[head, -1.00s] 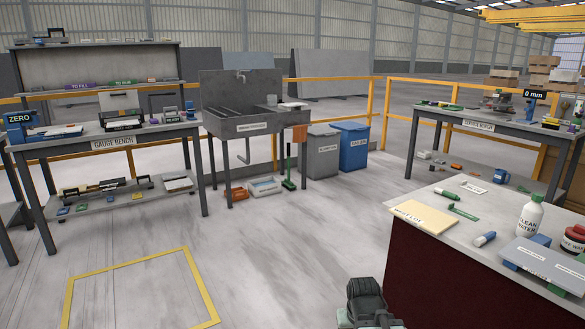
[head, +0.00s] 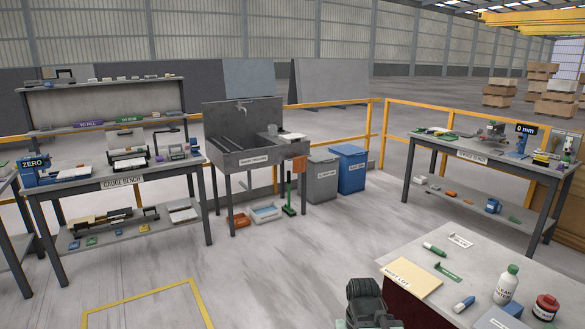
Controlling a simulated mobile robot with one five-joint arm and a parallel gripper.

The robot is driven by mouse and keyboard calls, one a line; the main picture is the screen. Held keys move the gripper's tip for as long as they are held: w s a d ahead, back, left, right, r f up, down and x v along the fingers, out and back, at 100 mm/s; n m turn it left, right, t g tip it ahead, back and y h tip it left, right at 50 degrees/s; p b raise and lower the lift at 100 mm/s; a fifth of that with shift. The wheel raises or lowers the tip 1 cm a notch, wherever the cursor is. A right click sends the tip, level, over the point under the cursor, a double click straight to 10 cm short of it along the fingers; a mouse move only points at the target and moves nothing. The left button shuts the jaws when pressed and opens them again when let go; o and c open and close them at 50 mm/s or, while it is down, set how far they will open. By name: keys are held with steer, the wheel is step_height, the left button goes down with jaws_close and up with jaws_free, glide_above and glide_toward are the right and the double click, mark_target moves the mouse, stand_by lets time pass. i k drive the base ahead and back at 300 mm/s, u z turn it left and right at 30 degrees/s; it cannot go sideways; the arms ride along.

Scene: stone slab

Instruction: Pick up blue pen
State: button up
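A white pen with a blue end (head: 464,304) lies on the light grey table top at the lower right, in front of a cream "MASTER LOT" type sheet whose lettering I cannot read fully. It looks like the blue pen. A similar pen with a green end (head: 434,249) lies farther back on the same top. A dark grey part of my own arm shows at the bottom edge, left of this table. My gripper's fingertips are not visible, and nothing is seen held.
A gauge bench (head: 120,182), sink (head: 253,155) and bins (head: 349,169) stand beyond. Open floor lies ahead.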

mark_target(461, 306)
steer(key=z, duration=0.6)
steer(key=k, duration=0.6)
steer(key=z, duration=0.4)
steer(key=i, duration=0.5)
steer(key=u, duration=0.05)
